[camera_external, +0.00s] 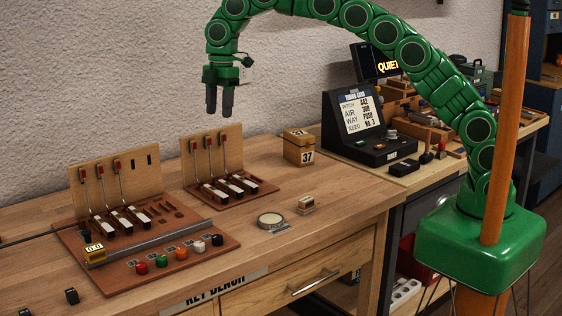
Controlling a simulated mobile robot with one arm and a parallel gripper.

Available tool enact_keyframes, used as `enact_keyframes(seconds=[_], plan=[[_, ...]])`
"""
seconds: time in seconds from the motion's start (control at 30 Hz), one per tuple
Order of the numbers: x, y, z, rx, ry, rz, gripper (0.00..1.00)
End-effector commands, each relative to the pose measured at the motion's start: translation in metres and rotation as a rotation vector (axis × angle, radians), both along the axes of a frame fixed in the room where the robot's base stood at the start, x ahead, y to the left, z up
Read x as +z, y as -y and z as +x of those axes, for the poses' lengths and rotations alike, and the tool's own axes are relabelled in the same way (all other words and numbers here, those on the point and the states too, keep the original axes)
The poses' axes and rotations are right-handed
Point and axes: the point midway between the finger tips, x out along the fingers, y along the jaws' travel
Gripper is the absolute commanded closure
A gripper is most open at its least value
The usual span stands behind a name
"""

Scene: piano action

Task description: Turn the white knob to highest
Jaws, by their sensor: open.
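The white knob (198,247) is in a row of coloured knobs along the front edge of the reddish-brown board (110,281) on the bench. The red knob (141,268), green knob (162,261) and orange knob (181,253) are to its left, and the black knob (217,240) is to its right. The knob's pointer setting is too small to read. My gripper (219,112) is open and empty, pointing down, high above the bench and well apart from the white knob.
Upright wooden panels with wire levers (207,157) stand behind the knobs. A grey rail (150,241) and a yellow readout (94,252) lie behind the row. A round dish (271,220) and box marked 37 (299,148) are to the right. A console (362,125) stands farther right.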

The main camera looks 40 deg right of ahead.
Motion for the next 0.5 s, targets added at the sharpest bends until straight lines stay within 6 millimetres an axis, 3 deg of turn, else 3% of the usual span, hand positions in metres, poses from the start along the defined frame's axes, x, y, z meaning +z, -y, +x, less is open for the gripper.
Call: enact_keyframes(seconds=[0.03,0.2,0.3,0.5], plan=[[-0.002,-0.031,-0.02,0.066,0.009,-0.015,0.47],[-0.004,-0.113,-0.086,0.259,0.042,-0.052,0.47],[-0.005,-0.144,-0.118,0.34,0.054,-0.065,0.47],[-0.01,-0.184,-0.168,0.456,0.067,-0.084,0.47]])
